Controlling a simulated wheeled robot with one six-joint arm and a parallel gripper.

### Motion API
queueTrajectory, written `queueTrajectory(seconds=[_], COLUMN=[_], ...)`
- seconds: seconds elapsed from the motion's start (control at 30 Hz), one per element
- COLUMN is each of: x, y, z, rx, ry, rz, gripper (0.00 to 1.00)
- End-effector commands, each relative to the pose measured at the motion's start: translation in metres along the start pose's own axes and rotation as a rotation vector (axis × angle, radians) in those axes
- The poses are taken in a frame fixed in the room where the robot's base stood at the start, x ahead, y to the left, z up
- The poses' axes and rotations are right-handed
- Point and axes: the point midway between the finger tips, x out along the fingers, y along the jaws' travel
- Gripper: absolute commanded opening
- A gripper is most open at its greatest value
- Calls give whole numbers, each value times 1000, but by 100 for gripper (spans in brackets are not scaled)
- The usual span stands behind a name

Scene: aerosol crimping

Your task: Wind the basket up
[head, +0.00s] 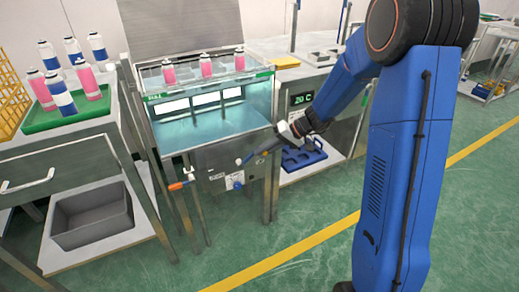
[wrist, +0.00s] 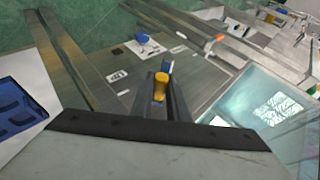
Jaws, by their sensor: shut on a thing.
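The water bath (head: 245,108) is a glass-walled tank of pale blue water on a steel stand. Several pink cans with white tops, one of them the middle can (head: 206,66), stand upright in a row at its top, above the water; the basket under them is hard to make out. My gripper (head: 262,152) is at the tank's steel front panel. In the wrist view its fingers (wrist: 160,98) are shut on a small yellow-orange grip (wrist: 160,82), likely the winding handle.
A blue knob (head: 238,184) and an orange-handled lever (head: 178,185) stick out of the stand's front. A green tray (head: 65,118) of cans is on the left bench, above a grey bin (head: 92,215). A blue rack (head: 303,155) sits low on the right. The floor in front is clear.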

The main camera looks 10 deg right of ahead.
Motion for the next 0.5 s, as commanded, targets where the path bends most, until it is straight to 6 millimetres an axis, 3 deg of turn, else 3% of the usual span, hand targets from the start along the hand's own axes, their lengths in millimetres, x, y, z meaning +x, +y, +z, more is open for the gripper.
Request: queueTrajectory(seconds=[0.1, 0.5], x=[4, 17], y=[15, 43], z=[4, 9], rx=[48, 166], ry=[-7, -7], rz=[-96, -387], gripper=[0, 0])
